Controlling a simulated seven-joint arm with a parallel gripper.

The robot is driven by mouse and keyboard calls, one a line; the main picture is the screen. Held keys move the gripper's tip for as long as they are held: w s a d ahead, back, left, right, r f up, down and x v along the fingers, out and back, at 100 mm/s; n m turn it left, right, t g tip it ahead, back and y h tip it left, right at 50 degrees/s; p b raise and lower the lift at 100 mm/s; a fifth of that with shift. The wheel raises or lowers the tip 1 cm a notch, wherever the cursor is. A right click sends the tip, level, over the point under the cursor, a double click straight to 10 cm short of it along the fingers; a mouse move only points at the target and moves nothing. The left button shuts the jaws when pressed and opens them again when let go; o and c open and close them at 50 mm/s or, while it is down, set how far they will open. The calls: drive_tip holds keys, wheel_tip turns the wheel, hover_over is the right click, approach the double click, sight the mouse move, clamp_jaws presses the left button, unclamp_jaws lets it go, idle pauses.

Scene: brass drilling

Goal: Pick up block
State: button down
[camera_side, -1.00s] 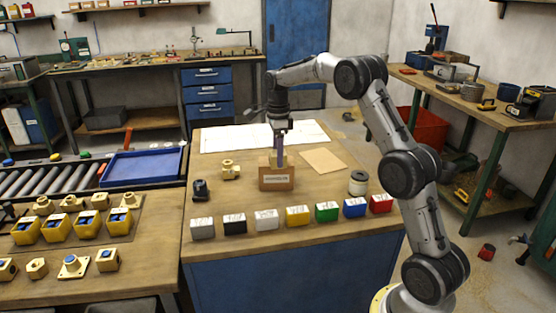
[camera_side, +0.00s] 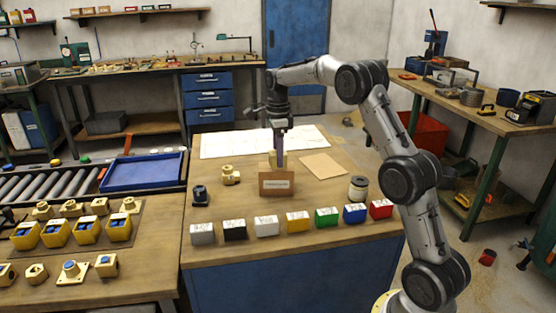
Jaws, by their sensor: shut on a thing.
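My gripper (camera_side: 279,158) points straight down over the wooden bench, behind a small brown box with a white label (camera_side: 277,184). Its purple-grey fingers are shut on a small brass-coloured block (camera_side: 272,158). The box hides the lower part of the block and the fingertips, so I cannot tell whether the block touches the bench or the box.
A row of small coloured, labelled boxes (camera_side: 297,222) lines the bench's front edge. A brass fitting (camera_side: 231,175) and a black piece (camera_side: 200,195) stand left. A pale spool (camera_side: 358,187) stands right. White sheets (camera_side: 240,141) lie behind; a blue tray (camera_side: 143,172) is left.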

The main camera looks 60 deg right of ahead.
drive_tip(key=s+a+r, duration=0.6)
drive_tip(key=s+r, duration=0.6)
drive_tip(key=s, duration=0.1)
drive_tip(key=w+d+f, duration=0.1)
drive_tip(key=w+f, duration=0.2)
drive_tip(key=w, duration=0.1)
drive_tip(key=w+d+f, duration=0.2)
drive_tip(key=w, duration=0.1)
drive_tip(key=w+d+f, duration=0.2)
drive_tip(key=w+f, duration=0.1)
drive_tip(key=w, duration=0.1)
drive_tip(key=shift+w+d+f, duration=0.15)
drive_tip(key=shift+w+f, duration=0.15)
drive_tip(key=shift+w+d+f, duration=0.25)
drive_tip(key=shift+w+f, duration=0.3)
drive_tip(key=shift+f, duration=0.15)
drive_tip(key=shift+w+d+f, duration=0.1)
drive_tip(key=shift+w+f, duration=0.05)
drive_tip(key=shift+f, duration=1.6)
drive_tip(key=shift+c, duration=1.2)
unclamp_jaws()
drive_tip(key=shift+f, duration=0.25)
